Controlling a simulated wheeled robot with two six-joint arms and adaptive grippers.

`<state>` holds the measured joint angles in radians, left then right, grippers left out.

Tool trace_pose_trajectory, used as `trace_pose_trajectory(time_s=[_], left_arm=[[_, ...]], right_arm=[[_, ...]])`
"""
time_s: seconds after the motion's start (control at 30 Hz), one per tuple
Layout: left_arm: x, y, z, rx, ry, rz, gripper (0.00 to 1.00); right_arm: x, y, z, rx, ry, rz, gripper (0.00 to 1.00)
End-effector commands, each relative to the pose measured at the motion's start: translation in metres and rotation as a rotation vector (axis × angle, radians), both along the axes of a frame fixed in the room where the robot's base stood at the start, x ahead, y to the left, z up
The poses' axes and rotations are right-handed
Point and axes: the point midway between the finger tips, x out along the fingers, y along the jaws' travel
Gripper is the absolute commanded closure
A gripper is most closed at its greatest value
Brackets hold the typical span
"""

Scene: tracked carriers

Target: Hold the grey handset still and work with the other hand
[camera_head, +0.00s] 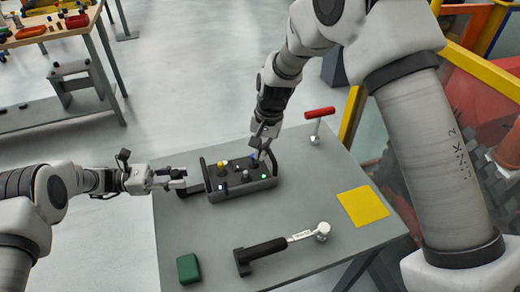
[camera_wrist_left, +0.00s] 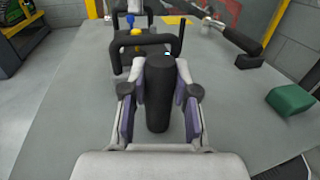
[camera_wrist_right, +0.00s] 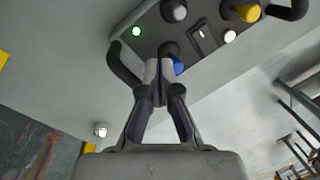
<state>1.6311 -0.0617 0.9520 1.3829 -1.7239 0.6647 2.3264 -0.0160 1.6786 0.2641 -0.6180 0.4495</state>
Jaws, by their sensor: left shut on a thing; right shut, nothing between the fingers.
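The grey handset (camera_head: 228,199) lies on the table, a dark box with a bar at each end. A yellow knob (camera_head: 224,163), a blue knob (camera_head: 252,157) and other controls stand on its top. My left gripper (camera_head: 182,182) is shut on the handset's dark round grip (camera_wrist_left: 157,95), at its left end; the fingers sit on both sides of it. My right gripper (camera_head: 262,150) is shut and empty over the handset's right end. In the right wrist view its fingertips (camera_wrist_right: 158,72) are right beside the blue knob (camera_wrist_right: 178,66) and partly cover it; contact cannot be told. A green light (camera_wrist_right: 137,31) shows on the panel.
A red-topped T-shaped piece (camera_head: 319,113) stands at the table's back. A yellow square (camera_head: 362,206) lies at right. A black-handled tool (camera_head: 265,249) and a green block (camera_head: 188,268) lie in front. A yellow rail (camera_head: 352,115) stands behind the table.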

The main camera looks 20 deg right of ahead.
Motion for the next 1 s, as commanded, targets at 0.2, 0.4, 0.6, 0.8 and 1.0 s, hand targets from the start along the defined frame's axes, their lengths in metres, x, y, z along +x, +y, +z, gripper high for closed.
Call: trace_pose_trajectory(time_s=[0.2, 0.4, 0.6, 0.8, 1.0], left_arm=[[0.000, 0.000, 0.000, 0.001, -0.001, 0.001, 1.00], [0.000, 0.000, 0.000, 0.001, 0.000, 0.001, 1.00], [0.000, 0.000, 0.000, 0.001, 0.000, 0.001, 1.00], [0.000, 0.000, 0.000, 0.000, 0.000, 0.000, 1.00], [0.000, 0.000, 0.000, 0.000, 0.000, 0.000, 1.00]], right_arm=[[0.002, -0.001, 0.006, 0.000, -0.002, 0.001, 1.00], [0.010, -0.006, 0.039, 0.001, -0.004, 0.000, 1.00], [0.019, -0.012, 0.079, 0.000, -0.004, 0.000, 1.00], [0.023, -0.015, 0.096, -0.001, -0.001, 0.000, 1.00], [0.022, -0.015, 0.096, 0.000, 0.000, 0.000, 1.00]])
